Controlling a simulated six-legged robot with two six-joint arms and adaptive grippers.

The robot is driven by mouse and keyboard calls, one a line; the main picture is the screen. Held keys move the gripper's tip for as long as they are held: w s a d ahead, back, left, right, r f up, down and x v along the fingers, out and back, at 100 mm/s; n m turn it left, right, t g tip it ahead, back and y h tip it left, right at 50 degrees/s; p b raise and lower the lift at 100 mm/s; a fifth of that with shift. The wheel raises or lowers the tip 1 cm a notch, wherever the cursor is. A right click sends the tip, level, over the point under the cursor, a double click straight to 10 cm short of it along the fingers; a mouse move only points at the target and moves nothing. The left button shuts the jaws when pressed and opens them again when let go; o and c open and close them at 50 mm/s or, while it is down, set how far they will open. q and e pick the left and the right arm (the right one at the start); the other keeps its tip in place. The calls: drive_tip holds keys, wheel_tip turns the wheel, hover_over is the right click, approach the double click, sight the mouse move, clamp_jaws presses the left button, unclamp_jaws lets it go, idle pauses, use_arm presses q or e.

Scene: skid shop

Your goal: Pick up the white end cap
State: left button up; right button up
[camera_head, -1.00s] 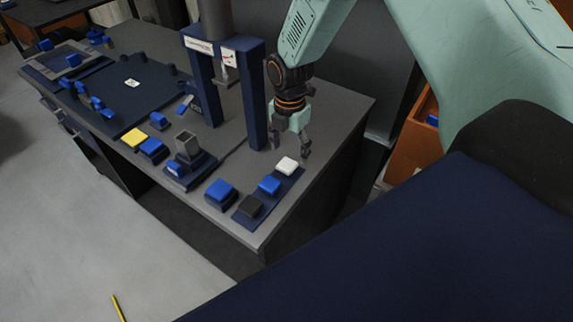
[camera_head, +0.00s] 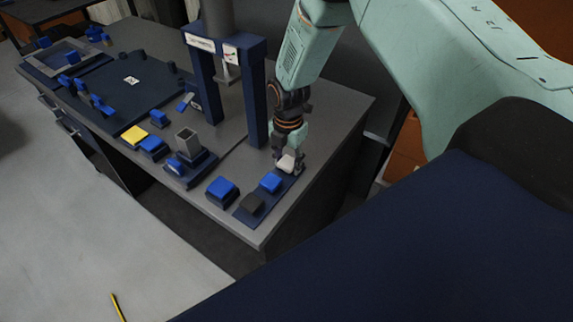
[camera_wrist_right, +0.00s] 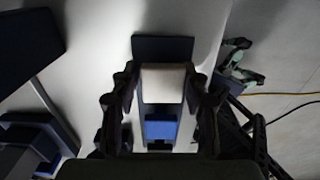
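The white end cap (camera_head: 287,163) is at the far end of a dark blue strip tray (camera_head: 240,219), in line with a blue cap (camera_head: 271,182) and a dark grey cap (camera_head: 251,204). My right gripper (camera_head: 288,166) is lowered over the white cap, pointing down. In the right wrist view, the white cap (camera_wrist_right: 163,84) lies between the fingers (camera_wrist_right: 163,78), one on each side. The fingers are apart, very close to its sides; firm contact cannot be made out. My left gripper is out of view.
A blue press frame (camera_head: 256,105) stands just left of my right gripper. A larger blue block (camera_head: 221,190), a fixture with a grey square tube (camera_head: 187,142) and a yellow block (camera_head: 134,135) are farther left. The bench edge is close to the tray's right side.

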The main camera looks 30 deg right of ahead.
drive_tip(key=shift+s+d, duration=0.2)
drive_tip(key=shift+d, duration=0.05)
drive_tip(key=c, duration=0.5)
drive_tip(key=shift+w+a, duration=0.15)
